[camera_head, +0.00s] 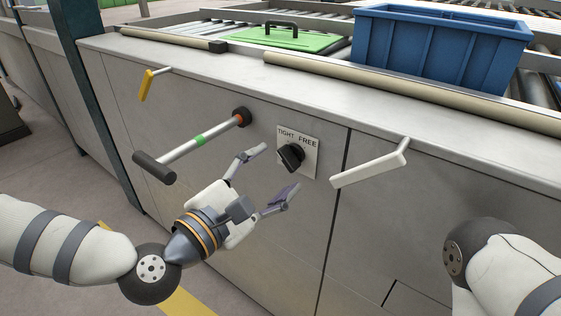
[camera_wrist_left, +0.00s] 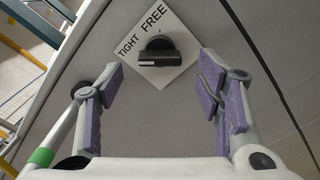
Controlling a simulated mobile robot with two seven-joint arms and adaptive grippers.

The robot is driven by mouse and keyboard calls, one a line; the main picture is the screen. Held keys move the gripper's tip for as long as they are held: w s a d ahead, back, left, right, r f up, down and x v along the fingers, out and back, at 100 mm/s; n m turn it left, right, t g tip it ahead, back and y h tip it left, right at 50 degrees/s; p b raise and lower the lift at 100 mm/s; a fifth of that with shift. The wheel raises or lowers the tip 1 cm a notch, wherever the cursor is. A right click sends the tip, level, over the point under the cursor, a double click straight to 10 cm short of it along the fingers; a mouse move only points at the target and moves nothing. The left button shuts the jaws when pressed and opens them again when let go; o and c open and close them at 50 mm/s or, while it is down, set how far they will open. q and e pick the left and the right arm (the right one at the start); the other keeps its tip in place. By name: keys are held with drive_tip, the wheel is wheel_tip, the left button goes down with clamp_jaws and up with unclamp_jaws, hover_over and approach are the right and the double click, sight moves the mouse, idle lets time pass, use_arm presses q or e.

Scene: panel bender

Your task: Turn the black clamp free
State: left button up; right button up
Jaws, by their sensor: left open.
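The black clamp (camera_head: 291,157) is a knob on a white plate (camera_head: 312,160) marked TIGHT and FREE, on the front panel of the machine. In the left wrist view the clamp (camera_wrist_left: 158,50) shows ahead, between the fingers in the picture, with its bar across the plate. My left gripper (camera_head: 270,178) is open and empty, with its fingers to the left of and below the clamp in the head view. Its purple pads also show in the left wrist view (camera_wrist_left: 165,95). They appear apart from the clamp. My right gripper is out of view; only part of my right arm shows.
A lever with a black grip (camera_head: 154,168) and green band sticks out left of the plate. A white handle (camera_head: 370,170) is to the right and a yellow handle (camera_head: 146,86) far left. A blue crate (camera_head: 440,47) and green lid (camera_head: 282,38) sit on the rollers above.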

sight(283, 163)
use_arm(q)
drive_tip(key=x, duration=0.3)
drive_tip(key=shift+w, duration=0.1)
drive_tip(key=shift+c, duration=0.6)
drive_tip(key=c, duration=1)
drive_tip(key=shift+c, duration=0.2)
